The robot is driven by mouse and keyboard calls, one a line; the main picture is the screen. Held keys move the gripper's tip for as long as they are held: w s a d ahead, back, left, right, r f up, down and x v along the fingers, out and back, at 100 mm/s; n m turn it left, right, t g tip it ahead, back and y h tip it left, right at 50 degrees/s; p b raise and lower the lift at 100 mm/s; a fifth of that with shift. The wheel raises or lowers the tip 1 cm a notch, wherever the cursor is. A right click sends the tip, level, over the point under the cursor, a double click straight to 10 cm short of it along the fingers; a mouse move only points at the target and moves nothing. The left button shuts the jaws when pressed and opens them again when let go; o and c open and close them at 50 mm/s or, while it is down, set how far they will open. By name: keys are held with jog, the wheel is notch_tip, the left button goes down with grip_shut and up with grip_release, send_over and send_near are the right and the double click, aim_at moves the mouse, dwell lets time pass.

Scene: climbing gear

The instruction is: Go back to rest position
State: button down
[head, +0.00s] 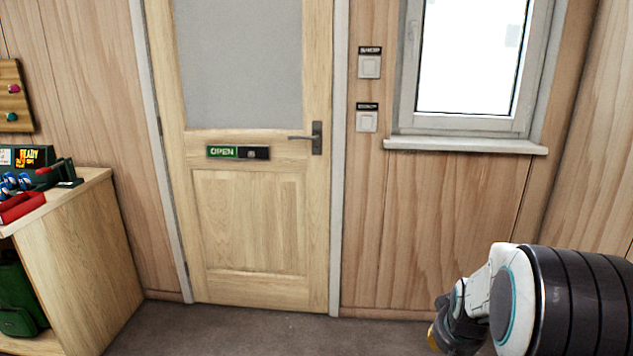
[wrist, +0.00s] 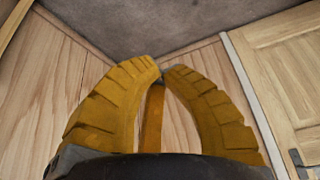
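My gripper (head: 439,338) is at the lower right of the head view, low in front of the wooden wall, with its yellow tip partly hidden by the arm. In the wrist view my gripper's (wrist: 162,72) two ribbed yellow fingers curve inward and their tips come together. Nothing shows held between them. The wrist picture appears upside down, with the floor at the top.
A wooden door (head: 249,225) with an OPEN sign (head: 238,152) stands ahead, shut. A window (head: 470,60) and two switches (head: 369,67) are to its right. A wooden cabinet (head: 80,265) bearing gear stands at left. The grey floor (head: 230,332) before the door is clear.

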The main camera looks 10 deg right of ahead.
jog(key=s+a+r+n+y+p, duration=0.1)
jog(key=s+a+r+n+p, duration=0.35)
jog(key=a+r, duration=0.75)
jog(key=s+a+r+p, duration=0.4)
jog(key=s+r, duration=0.1)
jog(key=s, duration=0.1)
jog(key=s+a+r+n+g+y+p, duration=0.1)
jog(key=s+a+r+p, duration=0.2)
jog(key=s+r+p, duration=0.1)
jog(key=s+r, duration=0.1)
jog(key=s, duration=0.1)
jog(key=shift+s+a, duration=0.35)
jog(key=shift+d+n, duration=0.15)
jog(key=shift+n, duration=0.1)
